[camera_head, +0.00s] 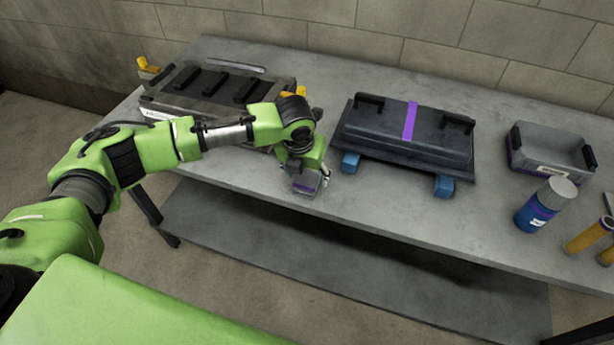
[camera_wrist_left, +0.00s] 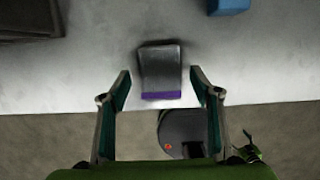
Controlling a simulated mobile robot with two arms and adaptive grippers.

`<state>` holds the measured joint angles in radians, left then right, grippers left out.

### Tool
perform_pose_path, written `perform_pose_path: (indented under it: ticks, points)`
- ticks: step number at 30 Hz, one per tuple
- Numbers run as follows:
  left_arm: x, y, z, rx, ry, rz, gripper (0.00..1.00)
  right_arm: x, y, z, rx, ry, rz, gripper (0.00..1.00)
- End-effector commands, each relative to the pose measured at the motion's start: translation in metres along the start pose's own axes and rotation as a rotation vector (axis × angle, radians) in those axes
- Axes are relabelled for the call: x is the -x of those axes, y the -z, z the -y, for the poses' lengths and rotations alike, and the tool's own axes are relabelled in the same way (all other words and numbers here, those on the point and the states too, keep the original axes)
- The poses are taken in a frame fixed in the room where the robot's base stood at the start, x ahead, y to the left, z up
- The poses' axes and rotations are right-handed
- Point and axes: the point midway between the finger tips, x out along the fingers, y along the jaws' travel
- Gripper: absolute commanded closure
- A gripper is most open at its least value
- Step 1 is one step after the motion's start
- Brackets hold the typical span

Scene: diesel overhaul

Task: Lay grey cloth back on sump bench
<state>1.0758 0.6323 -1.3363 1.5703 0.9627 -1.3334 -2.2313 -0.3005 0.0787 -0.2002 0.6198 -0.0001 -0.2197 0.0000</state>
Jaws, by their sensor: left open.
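The grey cloth (camera_head: 306,186), a small folded pad with a purple stripe, lies near the front edge of the bench (camera_head: 250,184). In the left wrist view, the cloth (camera_wrist_left: 160,68) appears between and slightly beyond the fingertips, its purple stripe toward the bench edge. My left gripper (camera_head: 304,174) is open and points down over the cloth. In the left wrist view, the open fingers (camera_wrist_left: 160,80) stand apart on either side of it, with gaps showing. My right gripper is not in view.
A black sump-like pan (camera_head: 408,138) with a purple stripe rests on blue blocks (camera_head: 444,186) to the right. A dark ribbed part (camera_head: 212,88) sits behind my arm.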

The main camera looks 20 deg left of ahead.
Motion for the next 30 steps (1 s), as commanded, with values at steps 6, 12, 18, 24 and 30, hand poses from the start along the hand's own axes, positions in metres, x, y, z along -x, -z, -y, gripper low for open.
perform_pose_path:
  ticks: [6, 12, 18, 24, 30]
  points:
    - [0.047, -0.001, 0.000, -0.001, 0.001, 0.006, 0.42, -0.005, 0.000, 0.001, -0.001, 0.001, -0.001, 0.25]
    - [0.085, -0.001, 0.000, -0.001, 0.002, 0.005, 0.42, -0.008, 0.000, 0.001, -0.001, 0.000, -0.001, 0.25]
    - [0.104, -0.001, 0.000, 0.001, 0.001, 0.002, 0.42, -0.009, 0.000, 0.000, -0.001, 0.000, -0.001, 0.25]
    - [0.107, 0.000, 0.000, 0.001, 0.000, 0.001, 0.42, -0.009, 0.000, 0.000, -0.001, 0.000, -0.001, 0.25]
    - [0.107, 0.000, 0.000, 0.000, 0.000, 0.001, 0.42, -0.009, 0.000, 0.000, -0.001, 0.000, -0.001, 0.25]
